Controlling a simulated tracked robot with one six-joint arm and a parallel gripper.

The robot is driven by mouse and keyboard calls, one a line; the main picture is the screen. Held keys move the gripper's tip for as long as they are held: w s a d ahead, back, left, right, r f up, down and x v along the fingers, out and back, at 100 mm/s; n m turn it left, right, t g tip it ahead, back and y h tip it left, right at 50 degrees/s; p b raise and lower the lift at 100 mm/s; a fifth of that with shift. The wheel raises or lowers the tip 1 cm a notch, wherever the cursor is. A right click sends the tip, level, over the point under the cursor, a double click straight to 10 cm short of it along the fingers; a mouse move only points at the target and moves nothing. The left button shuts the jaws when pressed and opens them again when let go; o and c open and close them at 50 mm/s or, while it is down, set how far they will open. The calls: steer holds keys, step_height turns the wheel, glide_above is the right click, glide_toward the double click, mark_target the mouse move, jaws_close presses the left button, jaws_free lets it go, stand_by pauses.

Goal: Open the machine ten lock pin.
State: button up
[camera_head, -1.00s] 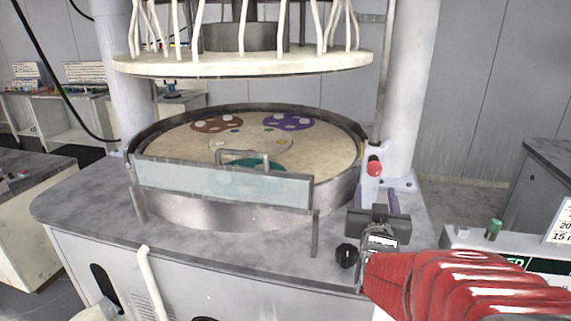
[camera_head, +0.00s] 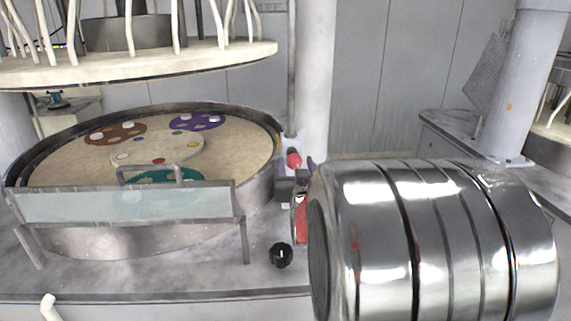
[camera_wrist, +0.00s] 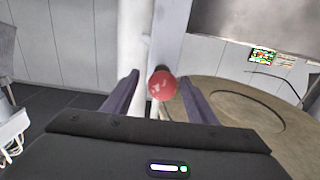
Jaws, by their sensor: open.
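The lock pin shows as a red round knob (camera_head: 293,158) on the side of the pale column, at the right rim of the polishing machine. In the wrist view the red knob (camera_wrist: 161,84) sits in the middle of the picture, between the two dark purple-grey fingers. My gripper (camera_wrist: 161,77) is open, and I see no finger touching the knob. I cannot tell whether the knob is within the fingers' reach or just beyond the tips. In the head view my silver arm link hides most of the gripper.
The round platen (camera_head: 62,160) with coloured discs lies left of the knob, with a clear splash guard (camera_head: 130,205) in front. A black dial (camera_head: 281,255) stands on the grey deck below the knob. Another machine's column (camera_head: 530,80) stands at right.

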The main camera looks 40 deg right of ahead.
steer(key=shift+w+a, duration=0.1)
steer(key=shift+c, duration=0.4)
steer(key=c, duration=0.3)
jaws_close()
